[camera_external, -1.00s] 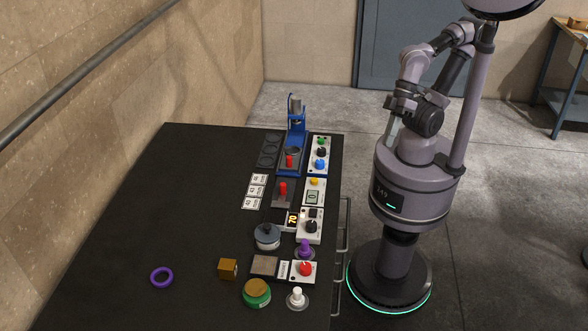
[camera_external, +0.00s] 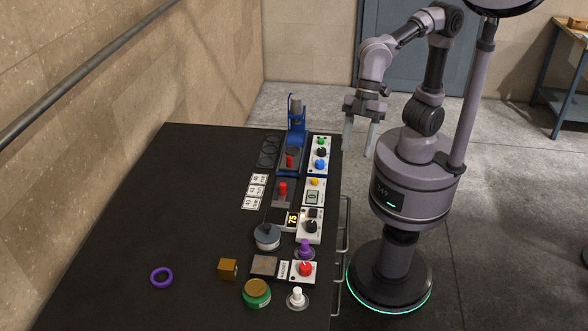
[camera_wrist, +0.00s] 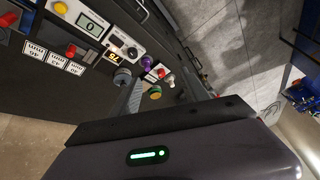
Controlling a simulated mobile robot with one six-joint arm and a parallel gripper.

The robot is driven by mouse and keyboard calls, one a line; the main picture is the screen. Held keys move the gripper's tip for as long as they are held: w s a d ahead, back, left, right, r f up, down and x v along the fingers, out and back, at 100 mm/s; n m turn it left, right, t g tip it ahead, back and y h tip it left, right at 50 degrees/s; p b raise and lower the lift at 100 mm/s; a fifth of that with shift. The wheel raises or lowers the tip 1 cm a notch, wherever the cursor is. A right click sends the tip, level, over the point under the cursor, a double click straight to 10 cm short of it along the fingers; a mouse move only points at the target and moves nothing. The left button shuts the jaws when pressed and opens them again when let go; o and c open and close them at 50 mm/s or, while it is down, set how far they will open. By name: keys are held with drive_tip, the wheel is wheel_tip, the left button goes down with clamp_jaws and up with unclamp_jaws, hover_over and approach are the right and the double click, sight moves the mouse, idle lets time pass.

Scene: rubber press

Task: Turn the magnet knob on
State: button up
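I cannot read any label marking the magnet knob. Knobs sit on white panels along the table's right edge: a red knob (camera_external: 305,268) on the near panel, a black knob (camera_external: 311,227) beside a lit display (camera_external: 292,219) reading 75, and black (camera_external: 321,152) and blue (camera_external: 320,165) knobs on the far panel. The red knob (camera_wrist: 161,73) also shows in the wrist view, near the fingertips in the picture. My gripper (camera_external: 358,152) is open and empty, fingers pointing down, off the table's right edge by the far panel. Its fingers also show apart in the wrist view (camera_wrist: 160,73).
A blue press (camera_external: 297,118) stands at the table's far end. A grey pot (camera_external: 267,236), a green jar (camera_external: 257,293), a brown block (camera_external: 228,268) and a purple ring (camera_external: 161,277) lie nearer. Handles (camera_external: 342,240) jut from the right edge. The table's left side is mostly clear.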

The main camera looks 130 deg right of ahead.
drive_tip(key=w+a+f+n, duration=0.1)
drive_tip(key=w+f+n, duration=0.15)
drive_tip(key=w, duration=0.65)
drive_tip(key=n+g, duration=0.2)
drive_tip(key=n, duration=0.4)
approach(306, 265)
drive_tip(key=shift+y, duration=0.4)
drive_tip(key=b+x, duration=0.1)
drive_tip(key=x, duration=0.2)
drive_tip(key=b+x, duration=0.4)
drive_tip(key=x, duration=0.1)
drive_tip(key=shift+w+d+f, duration=0.1)
drive_tip(key=shift+d+f, duration=0.15)
drive_tip(key=shift+f, duration=0.15)
drive_tip(key=shift+c, duration=0.2)
clamp_jaws()
